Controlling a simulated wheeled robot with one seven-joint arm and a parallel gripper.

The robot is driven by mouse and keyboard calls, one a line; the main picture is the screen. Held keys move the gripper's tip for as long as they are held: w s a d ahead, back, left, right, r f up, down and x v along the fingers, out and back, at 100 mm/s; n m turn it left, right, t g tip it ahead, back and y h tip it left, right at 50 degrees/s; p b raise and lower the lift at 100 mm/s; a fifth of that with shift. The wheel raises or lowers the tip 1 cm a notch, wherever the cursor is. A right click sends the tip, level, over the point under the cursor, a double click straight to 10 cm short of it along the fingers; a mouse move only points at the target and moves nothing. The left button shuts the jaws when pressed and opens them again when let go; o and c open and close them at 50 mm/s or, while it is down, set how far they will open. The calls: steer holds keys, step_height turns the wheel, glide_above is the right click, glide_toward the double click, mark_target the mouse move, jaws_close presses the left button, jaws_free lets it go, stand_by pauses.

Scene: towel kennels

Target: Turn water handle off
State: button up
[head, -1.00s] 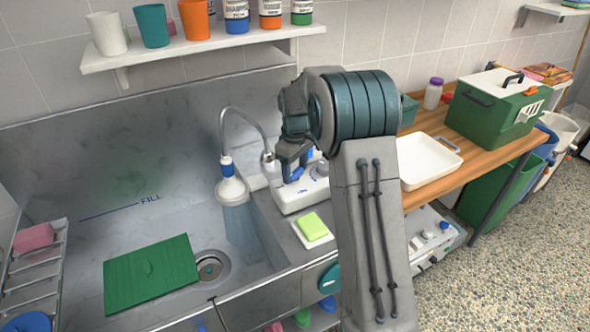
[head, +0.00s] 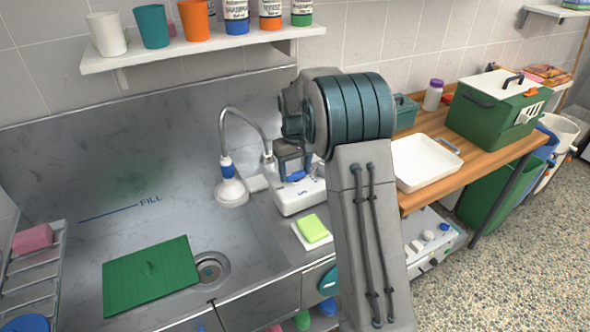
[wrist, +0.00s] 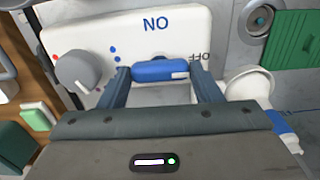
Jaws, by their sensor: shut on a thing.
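The blue water handle (wrist: 160,71) sits on a white control box (head: 300,200) at the sink's right end. In the wrist view the handle lies crosswise between the two fingers of my gripper (wrist: 161,76), which is shut on it. Its white-marked end points right, beside the OFF lettering (wrist: 202,57); the ON lettering (wrist: 155,24) is above it. In the head view my gripper (head: 295,172) is at the box, partly hidden by my arm. The shower head (head: 231,192) hangs on its curved hose, with no stream showing below it.
A grey knob (wrist: 76,72) is beside the handle on the box. A green mat (head: 150,275) lies in the steel sink by the drain (head: 210,270). A green sponge (head: 313,228) is at the front. A white tray (head: 425,162) is on the wooden bench.

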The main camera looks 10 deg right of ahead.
mark_target(295, 173)
steer(key=o, duration=1)
step_height(295, 173, up, 14)
steer(key=shift+b, duration=0.35)
